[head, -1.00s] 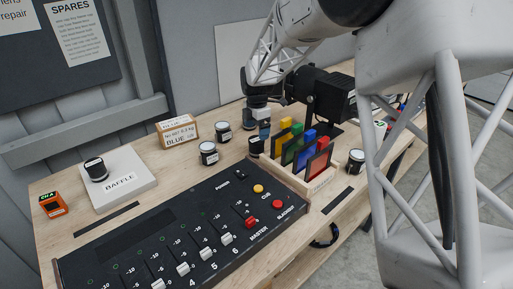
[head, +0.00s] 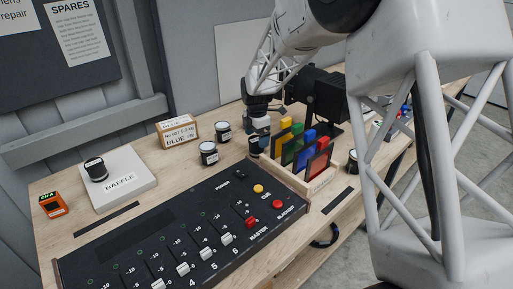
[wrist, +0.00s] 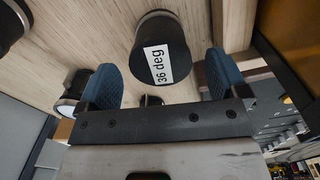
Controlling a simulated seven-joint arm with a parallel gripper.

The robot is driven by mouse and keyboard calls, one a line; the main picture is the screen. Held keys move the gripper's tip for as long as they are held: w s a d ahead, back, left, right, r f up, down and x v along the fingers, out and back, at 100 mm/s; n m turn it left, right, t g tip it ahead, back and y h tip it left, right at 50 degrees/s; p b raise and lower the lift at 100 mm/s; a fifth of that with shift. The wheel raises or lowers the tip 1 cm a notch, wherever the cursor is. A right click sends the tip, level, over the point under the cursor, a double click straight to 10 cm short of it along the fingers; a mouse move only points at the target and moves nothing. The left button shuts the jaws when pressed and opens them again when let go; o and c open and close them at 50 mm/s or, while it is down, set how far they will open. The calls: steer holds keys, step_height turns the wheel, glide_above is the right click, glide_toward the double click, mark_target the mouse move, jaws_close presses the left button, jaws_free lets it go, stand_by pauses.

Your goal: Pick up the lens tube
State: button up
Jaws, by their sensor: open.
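A black lens tube (wrist: 160,52) with a white "36 deg" label and a pale rim stands on the wooden bench. In the wrist view it sits between the two blue fingers of my gripper (wrist: 160,84), which are open, with a gap visible on each side. In the head view my gripper (head: 259,131) is low over the bench, at the left end of the filter rack, and largely hides this tube. Similar dark tubes stand nearby (head: 209,153), behind (head: 223,131), and on the white baffle board (head: 96,169).
A wooden rack (head: 318,184) of coloured filters stands close right of my gripper. A black lamp (head: 325,97) is behind it. The control desk (head: 180,235) fills the front. A "BLUE" box (head: 177,131) and the baffle board (head: 122,184) are at left.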

mark_target(257, 139)
steer(key=shift+f, duration=2.2)
steer(key=c, duration=1.2)
